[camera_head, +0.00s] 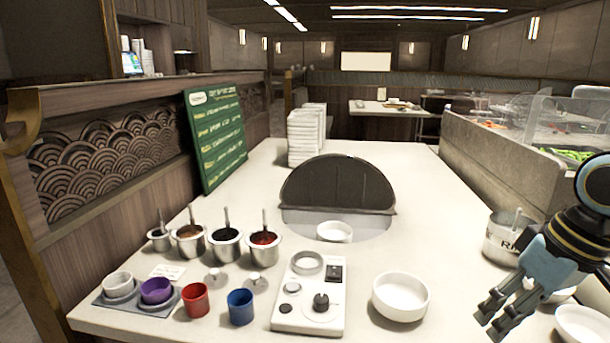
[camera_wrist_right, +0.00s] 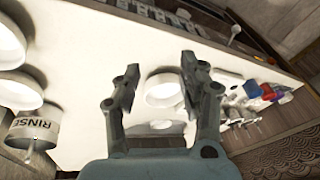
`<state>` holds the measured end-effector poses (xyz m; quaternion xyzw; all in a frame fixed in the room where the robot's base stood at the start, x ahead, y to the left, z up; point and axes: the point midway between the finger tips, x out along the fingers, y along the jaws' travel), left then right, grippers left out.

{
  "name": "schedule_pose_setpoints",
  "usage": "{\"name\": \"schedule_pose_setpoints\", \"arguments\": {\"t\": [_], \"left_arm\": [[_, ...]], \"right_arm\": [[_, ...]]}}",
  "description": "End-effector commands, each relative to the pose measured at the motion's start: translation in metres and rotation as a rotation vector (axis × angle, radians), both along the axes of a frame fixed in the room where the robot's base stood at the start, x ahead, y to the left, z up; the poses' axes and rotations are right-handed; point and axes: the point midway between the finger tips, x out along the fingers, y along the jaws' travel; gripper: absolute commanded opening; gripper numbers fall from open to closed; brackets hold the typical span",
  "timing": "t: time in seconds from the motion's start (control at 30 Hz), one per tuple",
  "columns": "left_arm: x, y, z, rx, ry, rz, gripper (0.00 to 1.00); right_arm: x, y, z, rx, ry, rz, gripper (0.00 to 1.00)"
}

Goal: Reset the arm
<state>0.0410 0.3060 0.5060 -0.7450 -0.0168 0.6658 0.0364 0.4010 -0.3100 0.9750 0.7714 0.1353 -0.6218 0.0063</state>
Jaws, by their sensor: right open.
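My right gripper (camera_head: 507,307) hangs over the right side of the counter in the head view, near the white bowls. In the right wrist view its two fingers (camera_wrist_right: 160,88) stand apart with nothing held between them. A white bowl (camera_wrist_right: 162,90) shows beyond the gap, apart from the fingers. My left gripper is not in either view.
The counter (camera_head: 250,177) holds sauce pots (camera_head: 226,243), a red cup (camera_head: 196,299), a blue cup (camera_head: 241,306), a purple cup (camera_head: 156,290), a control box (camera_head: 310,318) and a large white bowl (camera_head: 400,297). A rinse pot (camera_head: 500,240) stands beside my right arm.

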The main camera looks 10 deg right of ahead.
Motion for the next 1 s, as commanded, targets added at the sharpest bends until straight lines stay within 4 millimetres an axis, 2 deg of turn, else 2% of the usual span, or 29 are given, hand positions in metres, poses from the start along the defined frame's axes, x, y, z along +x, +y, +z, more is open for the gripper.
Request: {"name": "schedule_pose_setpoints", "arguments": {"t": [0.1, 0.27, 0.37, 0.57, 0.67, 0.77, 0.8, 0.87, 0.9, 0.97, 1.0], "left_arm": [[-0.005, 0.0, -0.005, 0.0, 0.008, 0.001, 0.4], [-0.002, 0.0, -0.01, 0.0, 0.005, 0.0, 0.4], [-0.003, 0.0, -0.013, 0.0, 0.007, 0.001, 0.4], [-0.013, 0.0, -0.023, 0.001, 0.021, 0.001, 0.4], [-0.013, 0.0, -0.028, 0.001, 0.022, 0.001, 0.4], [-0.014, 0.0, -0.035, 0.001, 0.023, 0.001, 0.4], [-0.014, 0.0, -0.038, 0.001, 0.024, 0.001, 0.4], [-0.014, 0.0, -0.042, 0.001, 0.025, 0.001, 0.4], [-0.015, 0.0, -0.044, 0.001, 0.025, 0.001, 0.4], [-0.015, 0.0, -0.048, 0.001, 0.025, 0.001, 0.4], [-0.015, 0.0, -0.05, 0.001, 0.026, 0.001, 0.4]], "right_arm": [[-0.009, 0.006, -0.019, 0.019, 0.034, -0.005, 0.42], [-0.023, 0.008, -0.05, 0.037, 0.102, -0.029, 0.42], [-0.033, 0.009, -0.078, 0.048, 0.15, -0.058, 0.42], [-0.058, 0.008, -0.154, 0.062, 0.241, -0.149, 0.42], [-0.078, 0.007, -0.207, 0.06, 0.287, -0.209, 0.42], [-0.112, 0.006, -0.274, 0.038, 0.333, -0.28, 0.42], [-0.129, 0.004, -0.304, 0.022, 0.348, -0.306, 0.42], [-0.159, 0.003, -0.345, -0.007, 0.367, -0.338, 0.42], [-0.181, 0.003, -0.371, -0.029, 0.378, -0.354, 0.42], [-0.216, 0.003, -0.408, -0.064, 0.389, -0.369, 0.42], [-0.242, 0.003, -0.43, -0.09, 0.393, -0.372, 0.42]]}}
